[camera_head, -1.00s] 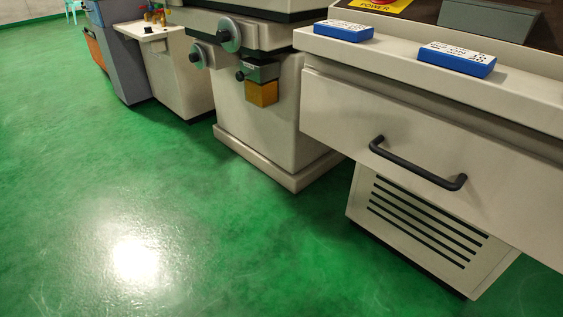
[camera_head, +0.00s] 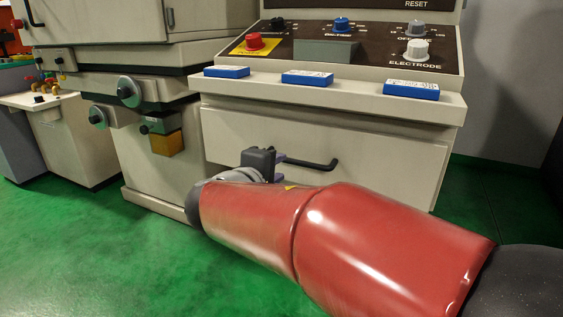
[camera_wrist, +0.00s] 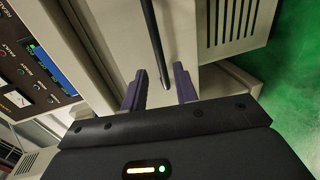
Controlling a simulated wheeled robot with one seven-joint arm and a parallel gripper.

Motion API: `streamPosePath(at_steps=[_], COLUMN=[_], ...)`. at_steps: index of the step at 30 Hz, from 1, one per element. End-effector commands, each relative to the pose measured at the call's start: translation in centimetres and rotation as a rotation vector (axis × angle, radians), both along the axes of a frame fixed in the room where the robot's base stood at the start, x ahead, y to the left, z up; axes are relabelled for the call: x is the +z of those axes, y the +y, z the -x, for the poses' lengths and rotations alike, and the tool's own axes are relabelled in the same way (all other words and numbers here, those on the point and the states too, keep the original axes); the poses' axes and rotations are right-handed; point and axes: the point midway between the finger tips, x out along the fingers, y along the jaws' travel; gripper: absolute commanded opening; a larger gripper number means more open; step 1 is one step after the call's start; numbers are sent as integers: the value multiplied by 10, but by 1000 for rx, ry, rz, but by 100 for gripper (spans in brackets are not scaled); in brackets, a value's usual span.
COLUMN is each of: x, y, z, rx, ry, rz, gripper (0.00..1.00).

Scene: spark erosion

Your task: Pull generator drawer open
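The generator drawer has a wide cream front (camera_head: 385,165) below the control panel ledge, and it looks shut. Its dark bar handle (camera_head: 318,165) runs across the front; its left part is hidden by my gripper. My gripper (camera_head: 283,166) is at the left part of the handle, with my red arm reaching in from the lower right. In the wrist view my gripper (camera_wrist: 159,72) has its two purple fingers apart. The handle (camera_wrist: 157,45) shows between them with space on both sides. I cannot tell whether it is touched.
Several blue boxes (camera_head: 307,78) lie on the ledge above the drawer. The sloped control panel (camera_head: 375,50) has knobs and a red button (camera_head: 254,41). A machine with handwheels (camera_head: 130,91) stands to the left. Green floor (camera_head: 90,245) is clear in front.

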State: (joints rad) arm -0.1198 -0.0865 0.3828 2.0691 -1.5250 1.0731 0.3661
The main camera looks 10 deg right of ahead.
Motion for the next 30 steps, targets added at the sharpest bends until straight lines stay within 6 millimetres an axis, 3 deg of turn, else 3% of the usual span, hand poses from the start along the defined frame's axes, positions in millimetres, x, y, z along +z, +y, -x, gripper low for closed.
streamPosePath(at_steps=[12,24,30], x=[-12,-14,-14], y=[-37,-42,-42], z=[-48,-56,-56], rx=[-3,-1,-2], ry=[2,0,1], rz=[1,0,0], gripper=[29,29,4])
